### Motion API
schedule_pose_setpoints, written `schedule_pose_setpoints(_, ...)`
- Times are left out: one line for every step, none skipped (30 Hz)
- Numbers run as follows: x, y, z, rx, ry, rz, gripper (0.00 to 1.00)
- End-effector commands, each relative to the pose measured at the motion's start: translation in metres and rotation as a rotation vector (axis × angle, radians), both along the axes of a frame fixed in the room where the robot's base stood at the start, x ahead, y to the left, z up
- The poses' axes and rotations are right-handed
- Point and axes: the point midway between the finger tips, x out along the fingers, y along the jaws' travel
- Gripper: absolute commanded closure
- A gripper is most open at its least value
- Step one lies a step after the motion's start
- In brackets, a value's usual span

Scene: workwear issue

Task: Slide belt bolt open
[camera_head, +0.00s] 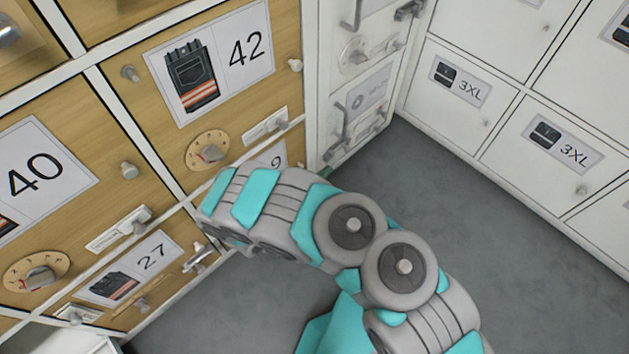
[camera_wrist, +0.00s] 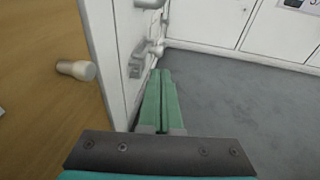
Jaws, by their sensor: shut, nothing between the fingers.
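The narrow white cabinet front in the middle has a label with a round, coiled shape (camera_head: 364,101) that looks like a belt. Below it are a grey bar handle (camera_head: 341,130) and small metal bolt-like hardware (camera_head: 371,134). In the wrist view, grey hardware (camera_wrist: 153,48) stands out from this white front, just beyond my fingertips. My gripper (camera_wrist: 160,72) has two green fingers pressed together with nothing between them. Its tips point at the lower part of the white front; I cannot tell whether they touch it. In the head view my arm hides most of the gripper.
Wooden doors with numbers such as 42 (camera_head: 246,48) and 27 (camera_head: 151,258) stand at left, with knobs and dials. A wooden door's knob (camera_wrist: 77,69) is left of my fingers. White 3XL lockers (camera_head: 469,89) stand at right. The grey floor (camera_head: 470,215) is clear.

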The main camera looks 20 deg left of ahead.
Motion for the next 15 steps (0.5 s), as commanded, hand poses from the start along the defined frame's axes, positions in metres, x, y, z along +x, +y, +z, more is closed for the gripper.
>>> schedule_pose_setpoints(-0.010,0.004,0.003,0.000,0.000,0.004,1.00)
schedule_pose_setpoints(-0.015,0.006,0.004,0.000,-0.001,0.005,1.00)
schedule_pose_setpoints(-0.021,0.007,0.005,0.000,-0.001,0.005,1.00)
schedule_pose_setpoints(-0.026,0.008,0.005,0.001,-0.001,0.005,1.00)
schedule_pose_setpoints(-0.030,0.009,0.006,0.000,-0.001,0.004,1.00)
schedule_pose_setpoints(-0.034,0.009,0.006,0.001,-0.001,0.002,1.00)
schedule_pose_setpoints(-0.037,0.010,0.007,0.001,-0.001,0.002,1.00)
schedule_pose_setpoints(-0.039,0.011,0.007,0.001,-0.001,0.002,1.00)
schedule_pose_setpoints(-0.042,0.011,0.007,0.001,-0.001,0.001,1.00)
schedule_pose_setpoints(-0.044,0.011,0.008,0.001,-0.001,0.001,1.00)
schedule_pose_setpoints(-0.045,0.012,0.008,0.000,-0.001,0.001,1.00)
schedule_pose_setpoints(-0.046,0.012,0.008,0.000,-0.001,0.001,1.00)
schedule_pose_setpoints(-0.047,0.012,0.008,0.000,-0.001,0.001,1.00)
schedule_pose_setpoints(-0.047,0.012,0.008,0.000,-0.001,0.001,1.00)
schedule_pose_setpoints(-0.047,0.012,0.008,0.000,-0.001,0.001,1.00)
